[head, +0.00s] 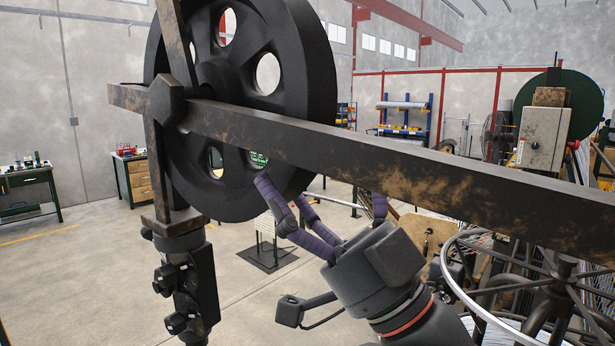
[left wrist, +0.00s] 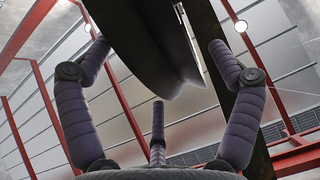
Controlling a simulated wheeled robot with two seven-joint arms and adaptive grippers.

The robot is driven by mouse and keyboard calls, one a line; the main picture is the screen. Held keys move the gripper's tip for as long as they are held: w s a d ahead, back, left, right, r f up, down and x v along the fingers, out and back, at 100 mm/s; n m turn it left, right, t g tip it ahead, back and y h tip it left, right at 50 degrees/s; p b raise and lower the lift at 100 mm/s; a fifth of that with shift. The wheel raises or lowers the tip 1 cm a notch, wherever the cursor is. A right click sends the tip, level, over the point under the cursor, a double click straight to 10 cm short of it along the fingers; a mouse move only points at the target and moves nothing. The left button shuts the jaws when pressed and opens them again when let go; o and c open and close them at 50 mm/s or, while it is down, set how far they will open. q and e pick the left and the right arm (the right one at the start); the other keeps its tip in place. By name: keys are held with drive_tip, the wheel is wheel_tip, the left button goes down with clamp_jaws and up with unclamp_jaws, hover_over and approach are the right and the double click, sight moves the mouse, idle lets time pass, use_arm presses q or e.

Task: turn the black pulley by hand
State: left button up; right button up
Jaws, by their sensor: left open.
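The large black pulley (head: 318,75) stands upright in the upper left middle of the head view, with several round holes around its hub. A rusty dark beam (head: 400,168) crosses in front of it and hides part of its face. My left gripper (head: 318,195) is open below the pulley's lower right rim, with purple padded fingers pointing up. One fingertip overlaps the rim in the head view. In the left wrist view, the pulley's rim (left wrist: 150,40) comes down between the spread fingers (left wrist: 160,60). I cannot tell whether any finger touches it. My right gripper is not in view.
A rusty upright post (head: 178,50) meets the beam at the left, with black clamp fittings (head: 182,300) below. A wire reel frame (head: 545,280) stands at lower right. A grey control box (head: 543,138) is behind the beam. Open floor (head: 90,270) lies at left.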

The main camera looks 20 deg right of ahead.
use_arm(q)
drive_tip(key=shift+c, duration=0.3)
drive_tip(key=c, duration=1.6)
drive_tip(key=shift+s+d+r+g+h+p, duration=0.2)
drive_tip(key=shift+r+g+p, duration=0.1)
drive_tip(key=shift+r+p, duration=0.2)
drive_tip(key=shift+s+d+r+g+h+p, duration=0.1)
drive_tip(key=shift+s+r+g+p, duration=0.1)
drive_tip(key=shift+r+g+p, duration=0.25)
drive_tip(key=shift+c, duration=0.2)
drive_tip(key=shift+f, duration=0.1)
drive_tip(key=o, duration=1.7)
drive_tip(key=shift+f, duration=0.15)
drive_tip(key=v, duration=1.1)
drive_tip(key=shift+s+f, duration=0.25)
drive_tip(key=shift+f, duration=0.05)
